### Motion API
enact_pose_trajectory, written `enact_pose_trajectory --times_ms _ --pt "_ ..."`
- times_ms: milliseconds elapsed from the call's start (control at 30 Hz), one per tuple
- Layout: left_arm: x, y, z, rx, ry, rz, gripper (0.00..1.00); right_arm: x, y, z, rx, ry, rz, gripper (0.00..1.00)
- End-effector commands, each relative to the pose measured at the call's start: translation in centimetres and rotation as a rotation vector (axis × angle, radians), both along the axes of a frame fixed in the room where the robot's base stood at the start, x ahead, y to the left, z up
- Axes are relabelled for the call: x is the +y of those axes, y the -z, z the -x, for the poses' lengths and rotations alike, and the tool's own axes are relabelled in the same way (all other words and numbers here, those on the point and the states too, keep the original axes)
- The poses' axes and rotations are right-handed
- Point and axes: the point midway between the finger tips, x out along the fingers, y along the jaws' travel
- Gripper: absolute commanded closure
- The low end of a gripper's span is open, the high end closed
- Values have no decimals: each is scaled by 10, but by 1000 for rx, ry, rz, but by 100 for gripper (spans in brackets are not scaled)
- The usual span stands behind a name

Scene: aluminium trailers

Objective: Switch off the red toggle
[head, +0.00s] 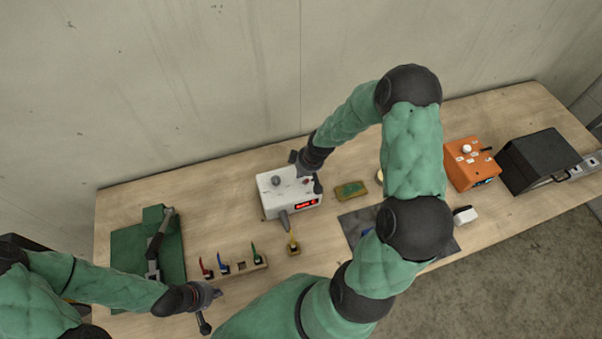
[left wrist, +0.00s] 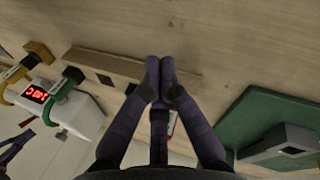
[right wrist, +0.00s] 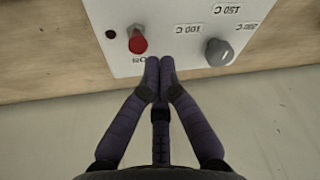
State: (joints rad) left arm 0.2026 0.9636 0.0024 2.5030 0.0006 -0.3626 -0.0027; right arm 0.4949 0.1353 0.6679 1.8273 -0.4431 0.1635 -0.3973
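The red toggle (right wrist: 138,43) stands on the white control box (head: 268,196), beside its grey knob (right wrist: 218,52). In the right wrist view its red tip leans toward the "ON" lettering at the panel edge. My right gripper (right wrist: 159,68) is shut and empty, with its fingertips just beside the toggle and the lettering; I cannot tell whether they touch the panel. The box's red display (head: 306,204) is lit. My left gripper (left wrist: 161,70) is shut and empty over the table's front left, near the slotted wooden rack.
The rack (head: 229,269) holds coloured pieces; a yellow one (head: 293,246) stands apart. A green board with a clamp (head: 126,254) lies left. A green circuit board (head: 350,190), an orange box (head: 476,175) and a black case (head: 543,158) are to the right. A wall rises behind the table.

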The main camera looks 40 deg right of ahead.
Motion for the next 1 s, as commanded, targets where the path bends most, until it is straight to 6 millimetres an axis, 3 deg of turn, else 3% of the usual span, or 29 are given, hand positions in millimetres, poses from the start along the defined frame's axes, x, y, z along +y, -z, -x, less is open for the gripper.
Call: enact_pose_trajectory --times_ms 367,767,1000 --pt "0 -12 0 1 0 0 100 0 -15 0 1 0 -1 100" --pt "0 -11 0 1 0 0 100 0 -16 -1 0 0 0 100" --pt "0 -10 0 1 0 0 100 5 -25 -17 -1 -1 1 100"
